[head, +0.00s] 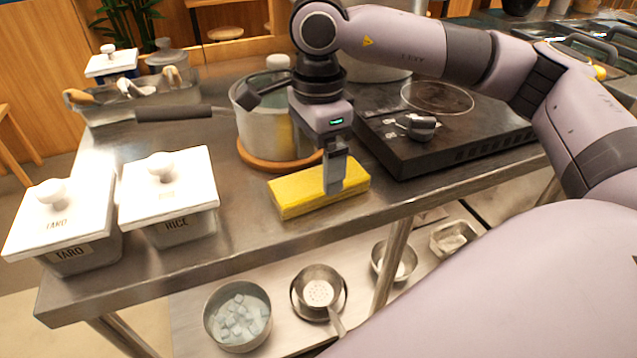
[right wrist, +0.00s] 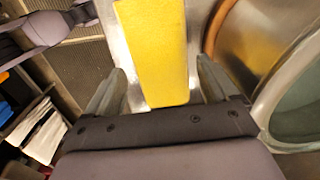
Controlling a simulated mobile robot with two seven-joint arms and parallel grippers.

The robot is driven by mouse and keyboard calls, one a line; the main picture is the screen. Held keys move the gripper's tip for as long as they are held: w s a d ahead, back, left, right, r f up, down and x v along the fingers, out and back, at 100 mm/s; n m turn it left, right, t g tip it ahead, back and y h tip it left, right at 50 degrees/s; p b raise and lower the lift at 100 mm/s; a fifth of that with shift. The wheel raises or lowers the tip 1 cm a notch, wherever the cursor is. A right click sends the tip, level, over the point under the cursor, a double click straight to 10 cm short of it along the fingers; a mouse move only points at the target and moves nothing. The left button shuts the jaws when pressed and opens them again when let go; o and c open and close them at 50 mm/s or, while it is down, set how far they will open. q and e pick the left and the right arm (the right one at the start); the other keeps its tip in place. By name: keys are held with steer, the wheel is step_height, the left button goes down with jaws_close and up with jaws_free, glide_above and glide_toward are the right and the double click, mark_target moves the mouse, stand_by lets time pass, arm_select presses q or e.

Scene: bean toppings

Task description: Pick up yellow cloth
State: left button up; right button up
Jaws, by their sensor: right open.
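The yellow cloth (head: 300,194) is a folded, flat block lying on the steel counter near its front edge, in front of a pot. My right gripper (head: 335,188) is directly above and at the cloth, pointing down, and its fingers hide part of it in the head view. In the right wrist view the cloth (right wrist: 155,50) lies between the two spread fingers of the right gripper (right wrist: 160,88), with gaps on both sides. The right gripper is open; whether it touches the cloth is unclear. My left gripper is not in view.
A pot (head: 254,132) on a round wooden board (head: 262,163) stands just behind the cloth. A black cooktop (head: 440,140) is to the right. Lidded containers labelled TARO (head: 75,258) and RICE (head: 178,228) stand at left. Bare counter lies between RICE and the cloth.

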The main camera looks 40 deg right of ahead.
mark_target(319, 177)
step_height(319, 177, down, 4)
steer(key=shift+d+r, duration=0.1)
steer(key=shift+r, duration=0.15)
steer(key=c, duration=0.9)
steer(key=shift+o, duration=0.2)
step_height(319, 177, up, 20)
steer(key=p, duration=0.3)
